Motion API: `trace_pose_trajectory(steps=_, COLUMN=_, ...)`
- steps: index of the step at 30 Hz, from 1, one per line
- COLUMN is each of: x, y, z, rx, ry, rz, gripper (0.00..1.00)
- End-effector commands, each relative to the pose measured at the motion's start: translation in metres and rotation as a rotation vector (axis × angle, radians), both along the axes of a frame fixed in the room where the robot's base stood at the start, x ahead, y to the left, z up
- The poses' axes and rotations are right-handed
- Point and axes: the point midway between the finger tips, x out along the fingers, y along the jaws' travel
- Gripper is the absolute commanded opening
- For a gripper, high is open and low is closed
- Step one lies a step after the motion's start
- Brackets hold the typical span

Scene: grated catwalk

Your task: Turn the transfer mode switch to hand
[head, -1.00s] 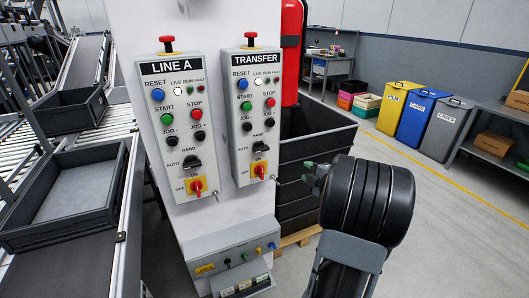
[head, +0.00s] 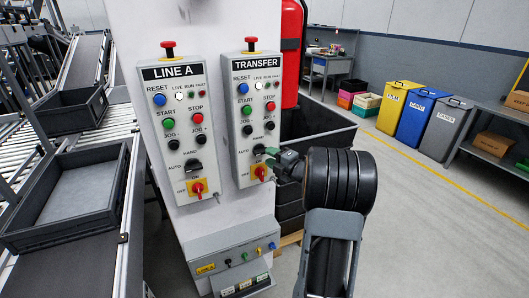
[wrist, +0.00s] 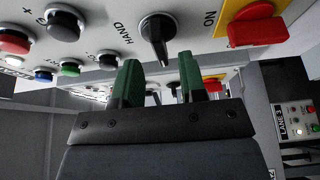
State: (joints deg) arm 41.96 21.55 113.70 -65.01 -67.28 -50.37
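The transfer panel (head: 241,95) is the right of two grey control boxes on a white column. Its black mode switch (wrist: 156,38) shows in the wrist view beside the word HAND. The switch's narrow end points down in that view, not at HAND; in the head view my fingers partly cover it. My gripper (head: 268,155) is at the switch from the right. In the wrist view the gripper (wrist: 159,66) is open, its green fingertips apart on either side of the switch's lower end. I cannot tell whether they touch it.
A red and yellow rotary switch (head: 260,172) sits just below the mode switch. The LINE A panel (head: 177,120) with a matching switch is close on the left. A dark crate (head: 325,135) stands behind my arm. Floor at right is open.

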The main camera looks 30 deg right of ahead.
Motion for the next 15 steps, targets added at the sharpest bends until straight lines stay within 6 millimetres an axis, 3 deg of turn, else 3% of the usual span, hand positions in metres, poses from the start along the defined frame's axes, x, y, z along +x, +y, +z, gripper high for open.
trace_pose_trajectory(steps=6, x=0.024, y=0.006, z=0.001, rx=0.000, ry=0.001, rz=0.001, gripper=0.38)
trace_pose_trajectory(steps=15, x=0.032, y=0.008, z=0.000, rx=0.001, ry=0.000, rz=-0.001, gripper=0.38)
